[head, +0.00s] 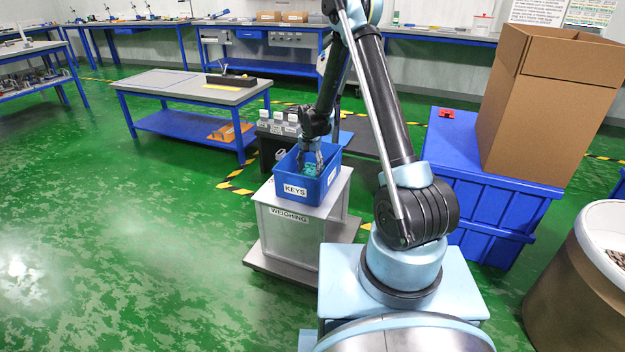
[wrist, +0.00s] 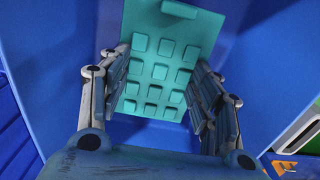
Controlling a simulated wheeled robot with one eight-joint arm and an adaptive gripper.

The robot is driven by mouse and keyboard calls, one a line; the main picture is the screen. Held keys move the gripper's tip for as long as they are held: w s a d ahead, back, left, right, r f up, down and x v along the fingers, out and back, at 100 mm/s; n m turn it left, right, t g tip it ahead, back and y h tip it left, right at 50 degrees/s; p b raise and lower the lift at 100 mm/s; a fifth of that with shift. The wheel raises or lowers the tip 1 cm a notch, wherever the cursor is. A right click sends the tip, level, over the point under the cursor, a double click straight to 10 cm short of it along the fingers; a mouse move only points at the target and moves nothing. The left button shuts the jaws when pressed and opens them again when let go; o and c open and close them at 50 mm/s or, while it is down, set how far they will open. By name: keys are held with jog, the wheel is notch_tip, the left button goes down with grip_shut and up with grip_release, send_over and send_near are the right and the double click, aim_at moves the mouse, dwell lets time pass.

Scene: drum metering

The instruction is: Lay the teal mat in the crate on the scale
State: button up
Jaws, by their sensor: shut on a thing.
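The blue crate (head: 296,190), labelled KEYS, stands on the light grey stand marked WEIGHING (head: 288,240). In the head view my gripper (head: 311,162) points down into the crate, and a bit of teal shows between its fingers. Blue crate walls surround the mat in the wrist view. I cannot tell whether the mat touches the crate floor.
Small grey bins (head: 278,126) stand just behind the crate. A grey-topped bench (head: 190,88) is at the left. A large blue container (head: 475,195) and a tall cardboard box (head: 545,100) stand at the right. Green floor (head: 150,240) is clear at the left front.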

aim_at(310, 171)
jog(key=shift+f, duration=2.45)
jog(key=shift+f, duration=0.1)
jog(key=o, duration=1.1)
jog(key=shift+o, duration=0.2)
